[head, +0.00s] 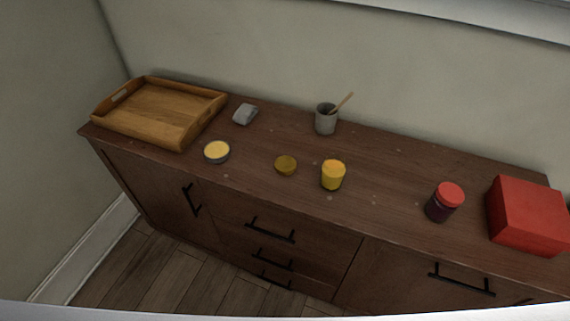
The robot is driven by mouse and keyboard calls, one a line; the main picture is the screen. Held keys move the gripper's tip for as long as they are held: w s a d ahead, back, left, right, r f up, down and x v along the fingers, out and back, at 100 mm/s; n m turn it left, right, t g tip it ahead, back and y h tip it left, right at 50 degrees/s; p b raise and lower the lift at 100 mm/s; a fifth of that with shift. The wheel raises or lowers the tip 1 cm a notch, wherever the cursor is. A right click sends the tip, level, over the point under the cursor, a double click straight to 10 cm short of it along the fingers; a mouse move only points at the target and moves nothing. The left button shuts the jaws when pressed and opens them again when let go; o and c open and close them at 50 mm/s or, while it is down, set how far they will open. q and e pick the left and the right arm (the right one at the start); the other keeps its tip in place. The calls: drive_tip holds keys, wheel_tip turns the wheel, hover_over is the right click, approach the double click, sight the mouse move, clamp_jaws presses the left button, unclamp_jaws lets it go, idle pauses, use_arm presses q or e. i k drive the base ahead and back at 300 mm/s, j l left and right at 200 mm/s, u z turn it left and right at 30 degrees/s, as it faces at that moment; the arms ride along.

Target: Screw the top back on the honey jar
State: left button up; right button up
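In the head view, a small yellow jar (333,176) with an orange-yellow top surface stands upright on the dark wooden cabinet top, and looks like the honey jar. A round, dark yellow lid-like piece (286,165) lies on the cabinet top just left of the jar, apart from it. Whether the jar's threads are bare is too small to tell. Neither of my grippers is in view.
The cabinet top (390,178) also holds a wooden tray (160,104), a grey object (245,114), a round tin (217,152), a grey cup (325,122) with a wooden stick, a dark jar with a red lid (444,203) and a red box (528,216). A wall stands behind.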

sight(333, 170)
drive_tip(key=i+j+z, duration=0.15)
drive_tip(key=j+z, duration=0.2)
drive_tip(key=j, duration=0.25)
drive_tip(key=i+j+z, duration=0.1)
drive_tip(key=j+z, duration=0.25)
drive_tip(key=j, duration=0.2)
